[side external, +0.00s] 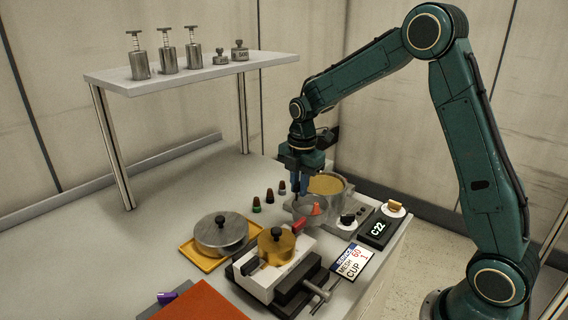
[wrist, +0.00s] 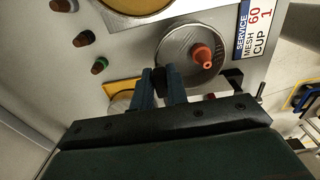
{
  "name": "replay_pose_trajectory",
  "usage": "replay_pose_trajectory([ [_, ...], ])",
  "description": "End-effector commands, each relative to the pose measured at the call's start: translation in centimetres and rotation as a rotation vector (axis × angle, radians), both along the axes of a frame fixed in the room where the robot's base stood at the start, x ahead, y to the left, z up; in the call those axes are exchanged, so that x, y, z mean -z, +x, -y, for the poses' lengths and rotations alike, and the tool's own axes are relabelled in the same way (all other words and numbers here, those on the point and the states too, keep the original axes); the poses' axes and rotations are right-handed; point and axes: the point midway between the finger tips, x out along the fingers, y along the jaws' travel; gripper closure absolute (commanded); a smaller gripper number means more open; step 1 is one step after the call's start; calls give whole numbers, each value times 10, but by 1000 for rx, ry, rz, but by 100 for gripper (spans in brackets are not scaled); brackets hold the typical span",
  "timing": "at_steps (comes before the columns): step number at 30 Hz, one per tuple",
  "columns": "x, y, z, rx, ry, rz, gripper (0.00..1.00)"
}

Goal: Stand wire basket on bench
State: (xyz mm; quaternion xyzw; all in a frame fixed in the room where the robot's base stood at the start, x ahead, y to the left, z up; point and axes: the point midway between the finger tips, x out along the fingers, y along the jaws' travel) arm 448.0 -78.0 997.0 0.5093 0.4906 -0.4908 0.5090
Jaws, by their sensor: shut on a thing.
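The wire basket (wrist: 178,40) is a round grey mesh cup; its open top shows in the wrist view with a red-orange cone (wrist: 203,55) within its outline. In the side view the basket (side external: 303,210) is small and partly hidden at the near left of the tan-topped round vessel (side external: 328,185). My gripper (wrist: 161,80) is shut on a dark tab at the basket's rim. In the side view my gripper (side external: 297,192) points down there. I cannot tell whether the basket's underside touches anything. The bench (side external: 170,225) is pale grey.
Three small coloured-base cones (side external: 269,196) stand left of the basket. A lidded metal pan (side external: 221,232) sits on a yellow tray. A brass lidded cup (side external: 276,245) is by a black clamp (side external: 300,288). A C22 display (side external: 380,228) is at right.

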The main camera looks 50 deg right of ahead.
Motion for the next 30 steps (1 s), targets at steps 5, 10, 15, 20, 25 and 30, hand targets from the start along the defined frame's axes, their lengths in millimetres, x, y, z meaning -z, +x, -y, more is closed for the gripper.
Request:
replay_pose_trajectory([
  [5, 8, 0, 0, 0, 1, -3, 100],
  [10, 17, 0, 0, 0, 0, -2, 100],
  [15, 24, 0, 0, 0, 0, -1, 100],
  [20, 25, 0, 0, 0, 0, -1, 100],
  [25, 25, 0, 0, 0, 0, -1, 100],
  [30, 25, 0, 0, 0, 0, -1, 100],
])
